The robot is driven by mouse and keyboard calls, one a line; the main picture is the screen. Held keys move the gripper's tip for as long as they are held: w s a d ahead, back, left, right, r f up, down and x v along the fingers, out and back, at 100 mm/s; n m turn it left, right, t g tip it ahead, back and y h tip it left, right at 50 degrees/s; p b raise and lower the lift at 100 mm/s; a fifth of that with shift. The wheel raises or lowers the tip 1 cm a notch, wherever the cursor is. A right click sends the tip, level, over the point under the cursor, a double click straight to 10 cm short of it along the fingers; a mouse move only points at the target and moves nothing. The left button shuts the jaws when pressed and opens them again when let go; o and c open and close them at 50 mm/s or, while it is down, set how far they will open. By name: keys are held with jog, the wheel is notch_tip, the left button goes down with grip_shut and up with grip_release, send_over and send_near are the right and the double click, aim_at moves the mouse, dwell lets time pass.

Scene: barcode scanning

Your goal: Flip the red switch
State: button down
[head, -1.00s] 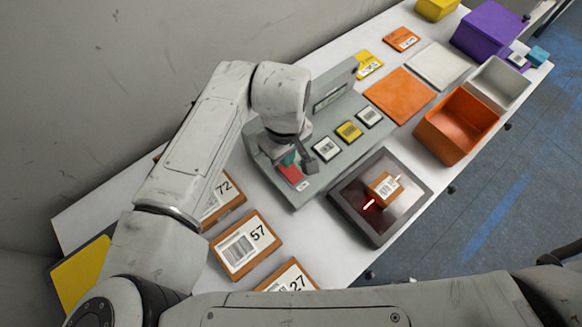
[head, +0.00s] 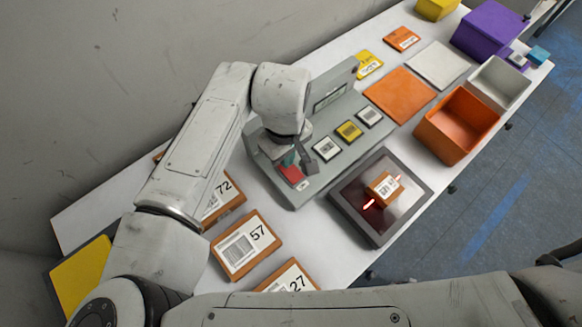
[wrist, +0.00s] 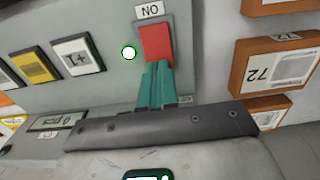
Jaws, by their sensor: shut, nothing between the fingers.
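The red switch (wrist: 156,42) sits on the grey control panel (wrist: 100,20), under a label that appears to read "ON" upside down in the wrist view. In the head view the red switch (head: 291,174) is partly covered by my gripper. My gripper (wrist: 158,66) is shut, its green fingertips together at the lower edge of the red switch, overlapping it in the picture. They look to be touching it or just over it; I cannot tell which. A round white light with a green rim (wrist: 129,53) shows beside the switch.
A scanner plate (head: 345,195) holds a small orange box (head: 383,187). Orange-framed numbered boxes (head: 244,246) lie near my arm. An orange bin (head: 443,147) stands at right.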

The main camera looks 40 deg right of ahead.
jog(key=shift+f+b, duration=0.3)
jog(key=shift+f, duration=0.45)
dwell(0.3)
notch_tip(320, 180, up, 7)
jog(key=p, duration=0.7)
jog(key=shift+r, duration=0.1)
dwell(0.7)
